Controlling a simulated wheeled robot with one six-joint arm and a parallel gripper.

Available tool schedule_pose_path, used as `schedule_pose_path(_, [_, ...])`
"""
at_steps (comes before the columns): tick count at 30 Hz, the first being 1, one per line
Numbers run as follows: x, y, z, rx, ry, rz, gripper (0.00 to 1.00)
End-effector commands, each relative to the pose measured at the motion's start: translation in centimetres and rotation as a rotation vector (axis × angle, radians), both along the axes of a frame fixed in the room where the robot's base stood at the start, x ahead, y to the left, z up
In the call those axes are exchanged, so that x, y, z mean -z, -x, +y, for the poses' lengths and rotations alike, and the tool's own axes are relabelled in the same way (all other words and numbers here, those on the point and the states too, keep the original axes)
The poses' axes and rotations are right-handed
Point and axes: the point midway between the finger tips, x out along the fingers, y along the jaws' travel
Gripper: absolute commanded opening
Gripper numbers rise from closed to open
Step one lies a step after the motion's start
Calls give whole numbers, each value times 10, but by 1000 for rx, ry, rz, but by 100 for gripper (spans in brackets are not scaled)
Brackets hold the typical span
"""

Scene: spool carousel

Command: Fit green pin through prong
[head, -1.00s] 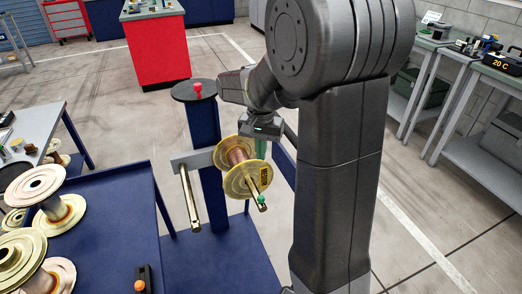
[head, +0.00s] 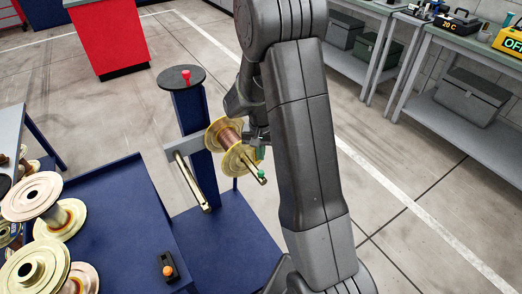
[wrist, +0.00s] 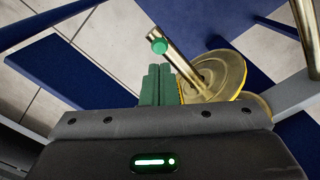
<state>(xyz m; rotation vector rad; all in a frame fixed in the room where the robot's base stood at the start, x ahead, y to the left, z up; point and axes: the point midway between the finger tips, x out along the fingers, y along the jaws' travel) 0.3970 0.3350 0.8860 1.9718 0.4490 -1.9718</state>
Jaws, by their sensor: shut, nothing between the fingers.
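The green pin (head: 262,173) shows as a round green head at the free end of a brass prong (head: 251,171); its shank is hidden. In the wrist view the pin head (wrist: 159,46) sits against the prong's tip (wrist: 163,33). A spool with copper winding (head: 229,137) and yellow-gold flanges is on that prong, behind the pin. My gripper (head: 261,153) is beside the prong near the outer flange. Its green fingers (wrist: 158,80) are closed together and empty, apart from the pin head in the wrist view.
An empty second prong (head: 190,183) juts out from the grey bar at left. A black disc (head: 172,80) with a red pin tops the blue post. The blue table (head: 115,215) holds several spools and a black holder (head: 168,257) with an orange pin. Open floor lies at right.

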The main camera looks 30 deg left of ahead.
Motion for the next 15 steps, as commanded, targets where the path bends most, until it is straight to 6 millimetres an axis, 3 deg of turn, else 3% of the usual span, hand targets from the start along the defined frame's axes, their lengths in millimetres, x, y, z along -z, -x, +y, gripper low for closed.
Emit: schedule_pose_path(15, [53,0,0,0,0,0,0])
